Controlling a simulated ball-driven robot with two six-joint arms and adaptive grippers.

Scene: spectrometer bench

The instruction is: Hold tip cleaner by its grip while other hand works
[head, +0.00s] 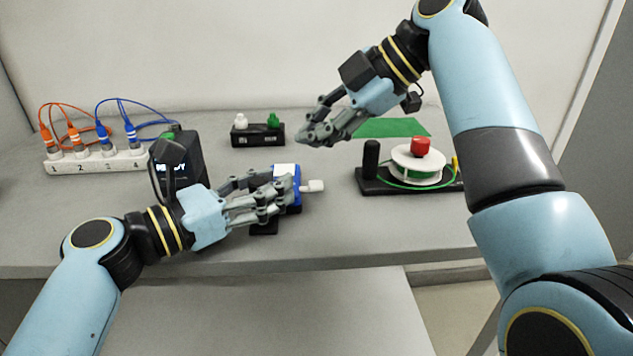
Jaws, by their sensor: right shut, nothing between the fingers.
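The tip cleaner (293,182) is a blue body with a white label on top and a white nozzle pointing right. It is just above or on a small black stand near the middle of the bench; the exact contact is hidden. My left gripper (270,203) comes from the left with its fingers on both sides of the blue body and looks shut on it, covering most of its left part. My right gripper (318,135) is shut and empty, in the air above and right of the tip cleaner, its fingers pointing down and left.
A white numbered strip (70,166) with orange and blue cables is at the left. A dark display box (190,155) stands behind my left wrist. A black holder (245,137) has white and green caps. A spool stand (375,184) with a red knob is right, before a green mat (395,127).

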